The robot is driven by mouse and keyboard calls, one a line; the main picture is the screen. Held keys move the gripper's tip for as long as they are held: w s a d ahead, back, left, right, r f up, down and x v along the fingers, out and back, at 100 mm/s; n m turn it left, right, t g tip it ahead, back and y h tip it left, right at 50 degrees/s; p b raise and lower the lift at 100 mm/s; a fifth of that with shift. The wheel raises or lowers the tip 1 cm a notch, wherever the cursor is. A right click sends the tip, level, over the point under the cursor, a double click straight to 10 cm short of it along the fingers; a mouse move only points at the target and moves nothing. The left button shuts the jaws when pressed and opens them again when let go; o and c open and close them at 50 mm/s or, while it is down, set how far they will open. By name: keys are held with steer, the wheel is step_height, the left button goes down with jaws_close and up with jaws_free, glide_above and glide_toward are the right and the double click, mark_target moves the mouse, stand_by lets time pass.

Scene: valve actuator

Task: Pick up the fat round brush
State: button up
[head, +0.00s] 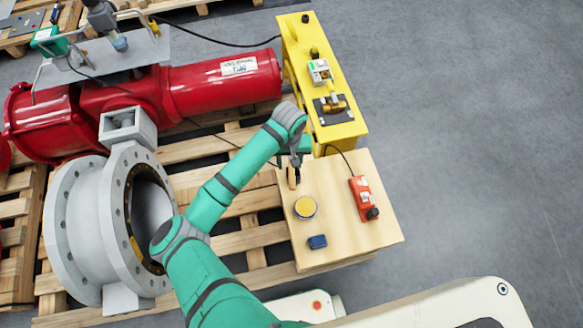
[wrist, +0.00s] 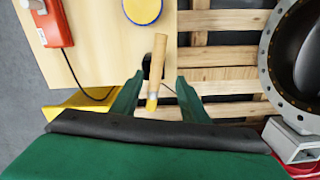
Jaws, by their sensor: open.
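The fat round brush (wrist: 157,62) has a pale wooden handle and a yellowish end. In the wrist view it lies between the two green fingers of my gripper (wrist: 158,80), which are open with a gap on each side. The handle points away from the palm and the yellowish end is nearer to it. In the head view my gripper (head: 294,160) is over the back left edge of the wooden table, and part of the brush (head: 292,178) shows just below it. The arm partly hides it. I cannot tell whether the fingers are at its height.
A yellow stand (head: 339,131) is behind. A pallet (head: 235,241) with a grey valve (head: 88,228) and red actuator (head: 220,88) is left.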

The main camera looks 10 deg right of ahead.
mark_target(292, 171)
steer(key=shift+d+f, duration=0.15)
steer(key=shift+f, duration=1.45)
steer(key=shift+d+f, duration=0.15)
steer(key=shift+f, duration=1.4)
jaws_close()
